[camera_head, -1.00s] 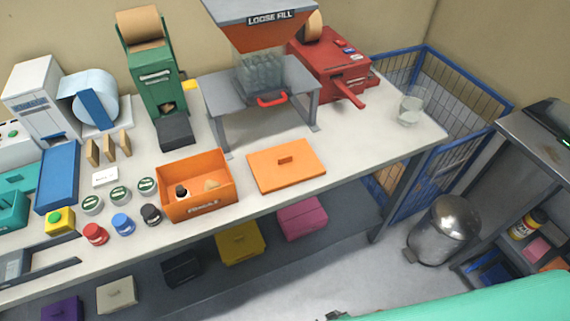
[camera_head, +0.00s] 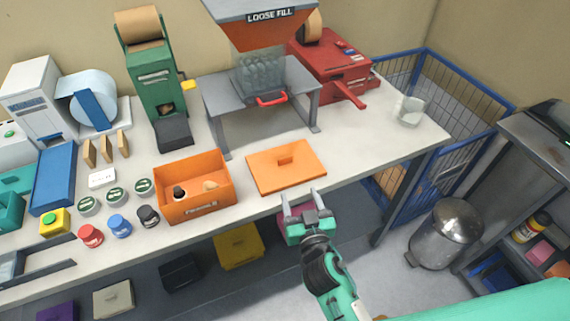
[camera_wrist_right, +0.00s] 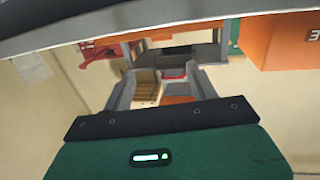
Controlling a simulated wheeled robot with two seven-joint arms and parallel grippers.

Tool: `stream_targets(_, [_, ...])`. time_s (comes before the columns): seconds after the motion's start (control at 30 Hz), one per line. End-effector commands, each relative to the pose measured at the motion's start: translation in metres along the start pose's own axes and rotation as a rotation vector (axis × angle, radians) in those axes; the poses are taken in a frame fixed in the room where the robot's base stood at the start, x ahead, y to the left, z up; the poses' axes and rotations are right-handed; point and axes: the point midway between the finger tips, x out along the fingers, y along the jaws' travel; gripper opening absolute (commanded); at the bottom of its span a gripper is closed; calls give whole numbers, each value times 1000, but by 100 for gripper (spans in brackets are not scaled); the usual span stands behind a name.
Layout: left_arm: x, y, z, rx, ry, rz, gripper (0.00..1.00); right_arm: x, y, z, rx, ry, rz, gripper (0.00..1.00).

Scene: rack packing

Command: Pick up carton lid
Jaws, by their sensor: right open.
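The carton holds a small dark-capped bottle and a tan item. My right gripper (camera_head: 302,196) is open and empty, in front of the table's front edge and just short of the lid, apart from it. In the right wrist view the spread fingers (camera_wrist_right: 163,88) have nothing gripped between them; the carton (camera_wrist_right: 280,42) shows at upper right. My left gripper is not in view.
The loose-fill stand (camera_head: 225,110) is behind the lid. A clear glass (camera_head: 410,110) stands near the table's right end. Several jars and lidded tins are left of the carton. A lower shelf holds colored boxes, including a yellow one (camera_head: 239,248).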

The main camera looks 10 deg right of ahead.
Motion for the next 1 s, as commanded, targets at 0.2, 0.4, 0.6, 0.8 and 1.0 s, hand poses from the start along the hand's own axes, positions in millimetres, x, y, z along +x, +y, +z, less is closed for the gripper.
stream_targets(0.2, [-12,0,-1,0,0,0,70,33,0,-3,-3,1,-1,59])
stream_targets(0.4, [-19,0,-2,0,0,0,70,64,0,-2,-3,0,-1,59])
stream_targets(0.6, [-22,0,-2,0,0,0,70,80,0,0,-1,-2,0,59])
stream_targets(0.8, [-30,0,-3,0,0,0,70,95,0,-2,-3,-2,0,59])
stream_targets(1.0, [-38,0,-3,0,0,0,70,122,-1,-1,-2,-1,-1,59])
